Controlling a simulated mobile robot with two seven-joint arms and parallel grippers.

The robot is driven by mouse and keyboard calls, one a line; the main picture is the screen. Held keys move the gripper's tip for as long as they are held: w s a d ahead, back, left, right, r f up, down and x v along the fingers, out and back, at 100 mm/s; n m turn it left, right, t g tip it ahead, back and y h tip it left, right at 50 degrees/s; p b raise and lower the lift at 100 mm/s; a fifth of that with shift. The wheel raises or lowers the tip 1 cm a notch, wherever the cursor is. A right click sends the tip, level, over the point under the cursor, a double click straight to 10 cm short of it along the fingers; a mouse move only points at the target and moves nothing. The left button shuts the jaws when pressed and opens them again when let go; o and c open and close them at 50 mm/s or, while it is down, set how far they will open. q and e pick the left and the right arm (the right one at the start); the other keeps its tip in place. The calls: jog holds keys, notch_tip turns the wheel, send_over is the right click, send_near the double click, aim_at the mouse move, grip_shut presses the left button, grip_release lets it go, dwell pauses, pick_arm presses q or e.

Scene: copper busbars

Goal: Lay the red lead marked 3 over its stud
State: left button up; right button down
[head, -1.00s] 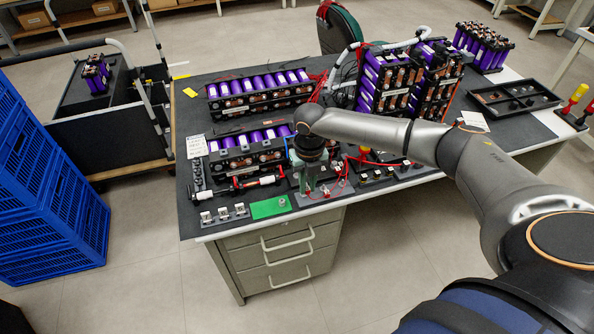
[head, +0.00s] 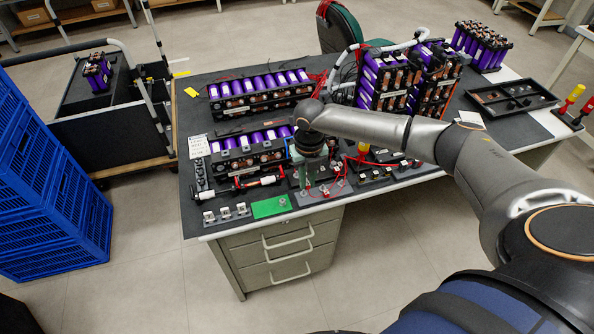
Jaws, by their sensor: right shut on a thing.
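My right gripper (head: 312,176) points down over the front middle of the bench, its wrist hiding much of what lies behind it. It is shut on a thin red lead (head: 338,187), whose loop shows just right of the fingers. The lead's number and its held end are too small to make out. The fingers are over a small grey plate (head: 305,198) with little fittings at the bench's front edge. I cannot tell which stud belongs to the lead, or whether the lead touches one. My left gripper is not in view.
A green plate (head: 270,207) and several small metal clamps (head: 227,212) lie left of the grey plate. Purple cell modules (head: 261,92) stand behind. A black block with terminals (head: 375,177) lies to the right, and a black tray (head: 512,97) at the far right.

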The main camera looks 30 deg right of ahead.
jog(key=shift+r, duration=0.45)
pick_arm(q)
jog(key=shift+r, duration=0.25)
pick_arm(e)
jog(key=shift+f, duration=0.2)
jog(key=w+b, duration=0.2)
jog(key=w, duration=0.1)
jog(key=w+d+b, duration=0.1)
jog(key=w+b, duration=0.2)
jog(key=shift+d+f, duration=0.15)
jog(key=shift+f, duration=0.05)
jog(key=shift+w+r+b, duration=0.15)
jog(key=shift+b, duration=0.15)
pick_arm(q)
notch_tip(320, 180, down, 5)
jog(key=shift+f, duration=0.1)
pick_arm(e)
jog(key=shift+d+r, duration=0.1)
